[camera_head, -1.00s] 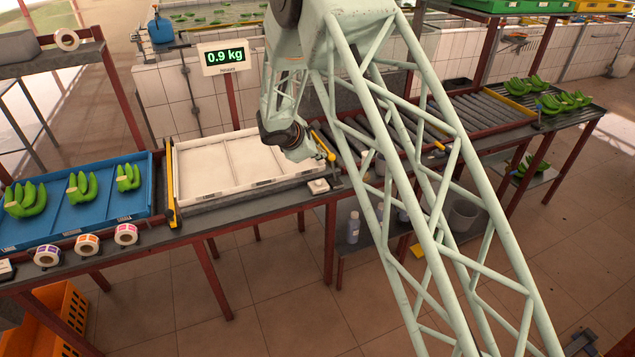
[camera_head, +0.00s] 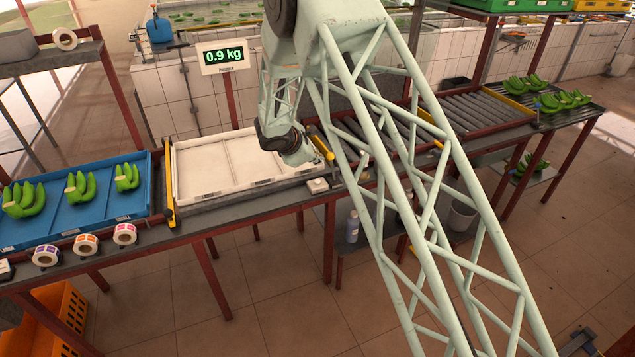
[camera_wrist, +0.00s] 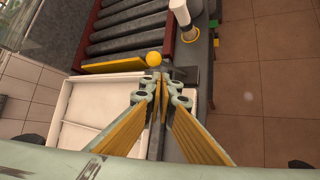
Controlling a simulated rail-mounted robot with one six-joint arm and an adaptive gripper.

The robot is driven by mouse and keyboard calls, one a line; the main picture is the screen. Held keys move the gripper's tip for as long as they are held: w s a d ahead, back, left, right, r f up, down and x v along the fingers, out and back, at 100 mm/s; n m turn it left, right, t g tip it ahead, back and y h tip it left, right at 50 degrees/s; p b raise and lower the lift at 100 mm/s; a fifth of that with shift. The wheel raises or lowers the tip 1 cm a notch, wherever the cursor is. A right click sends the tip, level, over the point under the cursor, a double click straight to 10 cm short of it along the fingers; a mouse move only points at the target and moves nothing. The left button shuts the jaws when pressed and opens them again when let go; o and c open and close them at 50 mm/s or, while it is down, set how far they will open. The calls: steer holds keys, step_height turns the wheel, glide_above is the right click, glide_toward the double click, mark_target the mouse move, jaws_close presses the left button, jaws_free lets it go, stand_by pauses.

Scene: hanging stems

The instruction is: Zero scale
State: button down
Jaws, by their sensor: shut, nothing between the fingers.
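The scale's display (camera_head: 226,57) reads 0.9 kg in green digits. The scale (camera_head: 245,200) carries a white, divided tray (camera_head: 215,168) that looks empty. A small white box with a button (camera_head: 317,185) sits at the front right corner of the scale. My gripper (camera_head: 314,161) is above the tray's right end, a little behind and above the small box. In the wrist view my gripper (camera_wrist: 160,84) is shut and empty, its yellow pads together. The tray (camera_wrist: 84,110) lies below and left of the fingers there. The small box cannot be made out in the wrist view.
A yellow bar with a round knob (camera_wrist: 154,58) stands near the fingertips, beside the roller conveyor (camera_wrist: 125,32). A blue tray (camera_head: 110,205) with banana clusters is at left. Label rolls (camera_head: 86,244) line the front edge. Open floor lies in front.

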glide_above(318, 182)
steer(key=shift+f+b, duration=0.35)
steer(key=shift+f, duration=2)
steer(key=shift+f+b, duration=1.15)
steer(key=shift+b, duration=0.15)
steer(key=shift+f+b, duration=1)
steer(key=shift+b, duration=0.5)
stand_by(0.4)
steer(key=shift+r, duration=0.85)
steer(key=shift+r, duration=0.1)
stand_by(0.4)
steer(key=shift+r+p, duration=0.95)
steer(key=shift+r, duration=1.5)
